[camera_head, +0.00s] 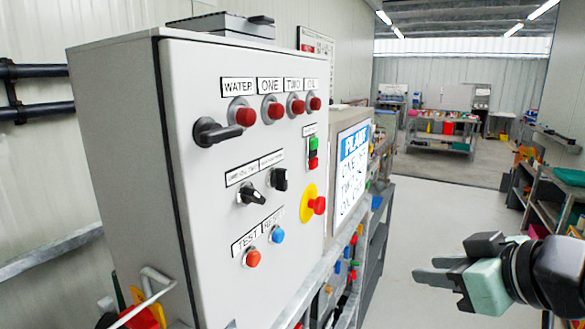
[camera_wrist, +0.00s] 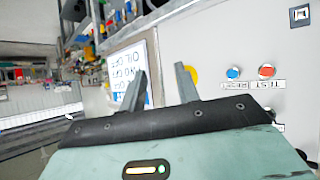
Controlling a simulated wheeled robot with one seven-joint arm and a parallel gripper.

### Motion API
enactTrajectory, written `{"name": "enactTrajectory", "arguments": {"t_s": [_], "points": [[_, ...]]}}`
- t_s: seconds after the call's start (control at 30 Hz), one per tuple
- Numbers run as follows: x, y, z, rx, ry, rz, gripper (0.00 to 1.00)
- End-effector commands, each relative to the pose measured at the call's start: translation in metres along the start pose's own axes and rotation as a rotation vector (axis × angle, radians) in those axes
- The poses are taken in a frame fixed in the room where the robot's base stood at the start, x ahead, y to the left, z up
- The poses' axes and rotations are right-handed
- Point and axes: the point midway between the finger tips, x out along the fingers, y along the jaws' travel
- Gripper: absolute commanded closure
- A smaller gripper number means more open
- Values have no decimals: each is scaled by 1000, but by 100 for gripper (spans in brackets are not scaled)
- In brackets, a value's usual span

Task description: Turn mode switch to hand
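The grey control cabinet (camera_head: 225,170) fills the middle of the head view. Two black rotary switches sit at mid-height on its door: one with a white-marked knob (camera_head: 250,195) and a smaller black one (camera_head: 279,180). The labels above them are too small to read surely, so I cannot tell which is the mode switch. My gripper (camera_head: 420,271) is at the lower right of the head view, well apart from the door. In the wrist view my gripper (camera_wrist: 160,78) shows two separated fingers with nothing between them. The switches are not clearly visible there.
A large black handle (camera_head: 215,131) and a row of red lamps (camera_head: 272,109) are above the switches. A red button on a yellow plate (camera_head: 314,205) is to the right. Red (camera_head: 253,258) and blue (camera_head: 277,234) buttons sit below. Open floor (camera_head: 420,220) lies right of the cabinet.

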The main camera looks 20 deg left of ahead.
Motion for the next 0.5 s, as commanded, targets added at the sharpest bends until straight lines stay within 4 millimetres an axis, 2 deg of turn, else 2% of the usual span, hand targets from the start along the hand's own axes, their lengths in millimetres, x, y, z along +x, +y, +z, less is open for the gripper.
{"name": "enactTrajectory", "arguments": {"t_s": [0.03,0.1,0.2,0.3,0.5], "points": [[1,0,-22,-17,88,-49,68],[-1,-6,-47,-42,210,-136,68],[-11,-19,-75,-66,358,-274,68],[-24,-31,-92,-77,464,-405,68],[-44,-44,-104,-82,564,-557,68]]}}
